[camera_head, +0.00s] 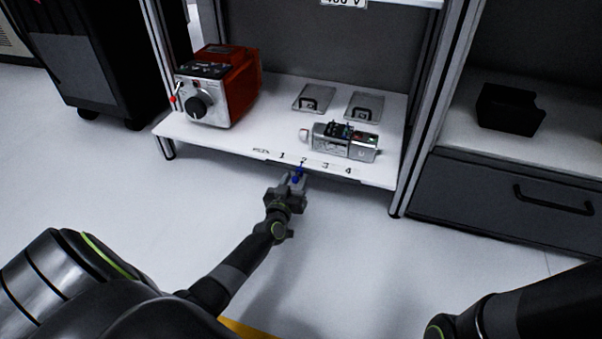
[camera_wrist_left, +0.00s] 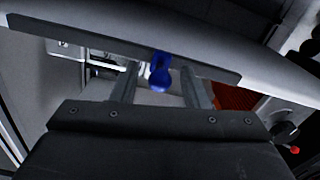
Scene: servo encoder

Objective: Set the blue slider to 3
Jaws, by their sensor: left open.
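The blue slider (camera_head: 301,168) sits at the front edge of the white shelf, close to the printed 2 on the number strip (camera_head: 315,164). My left gripper (camera_head: 296,181) is at the slider, in front of the shelf edge, and partly covers it. In the left wrist view the blue slider (camera_wrist_left: 161,72) shows as a rounded knob on a dark rail (camera_wrist_left: 100,42). The two fingers of my left gripper (camera_wrist_left: 160,88) are apart, one on each side of the knob, with visible gaps. Whether the fingertips touch it cannot be told. My right gripper is out of view.
A red and grey machine (camera_head: 215,88) with a black dial stands at the shelf's left. A small metal device (camera_head: 345,142) stands behind the numbers 3 and 4. Two plates with handles (camera_head: 313,98) lie behind it. A shelf post (camera_head: 402,195) bounds the right.

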